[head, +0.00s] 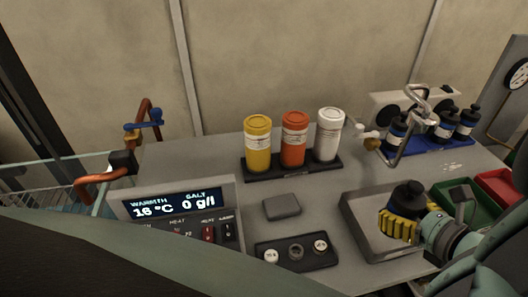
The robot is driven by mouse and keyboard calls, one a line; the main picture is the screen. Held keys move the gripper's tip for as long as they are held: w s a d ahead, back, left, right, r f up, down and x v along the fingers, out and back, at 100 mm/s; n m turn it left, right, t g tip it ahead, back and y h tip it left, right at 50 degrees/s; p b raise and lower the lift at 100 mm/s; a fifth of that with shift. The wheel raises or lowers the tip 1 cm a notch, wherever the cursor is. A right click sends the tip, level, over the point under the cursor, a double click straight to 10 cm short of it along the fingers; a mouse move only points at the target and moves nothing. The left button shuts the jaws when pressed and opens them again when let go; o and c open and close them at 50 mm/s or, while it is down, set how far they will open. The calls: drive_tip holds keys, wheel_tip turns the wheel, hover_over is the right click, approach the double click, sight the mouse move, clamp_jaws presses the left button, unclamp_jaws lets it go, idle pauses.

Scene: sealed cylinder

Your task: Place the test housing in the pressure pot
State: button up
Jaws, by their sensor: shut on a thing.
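My gripper (403,224), with yellow fingers, is shut on a dark bottle-shaped thing (408,193) over the grey square tray (362,229) at the right front. The thing is upright, with a narrower top; its lower part is hidden by the fingers. I cannot tell whether it touches the tray, nor whether it is the test housing. It resembles the dark bottles (444,127) with pale labels on the blue rack at the back right. I cannot clearly make out the pressure pot. A round gauge (518,75) shows on a grey panel at the far right.
Yellow (258,145), orange (294,140) and white (329,136) jars stand in a black holder. A display box (180,205), a small grey block (282,206) and a black three-place holder (296,252) are in front. Green (457,190) and red (497,185) bins lie right.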

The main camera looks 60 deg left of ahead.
drive_tip(key=r+b+x, duration=0.1)
drive_tip(key=b+x, duration=0.1)
drive_tip(key=x, duration=0.4)
drive_tip(key=a+r+b+x, duration=0.1)
drive_tip(key=b+x, duration=0.1)
drive_tip(key=x, duration=0.3)
drive_tip(key=r+b+x, duration=0.2)
drive_tip(key=x, duration=0.4)
drive_tip(key=shift+a+f, duration=0.15)
drive_tip(key=shift+a, duration=0.45)
drive_tip(key=shift+w+f+b, duration=0.15)
drive_tip(key=shift+f+b, duration=0.45)
drive_tip(key=shift+f, duration=1.45)
drive_tip(key=o, duration=0.9)
drive_tip(key=shift+d+f, duration=0.1)
drive_tip(key=shift+f, duration=0.05)
drive_tip(key=shift+c, duration=0.2)
drive_tip(key=o, duration=0.5)
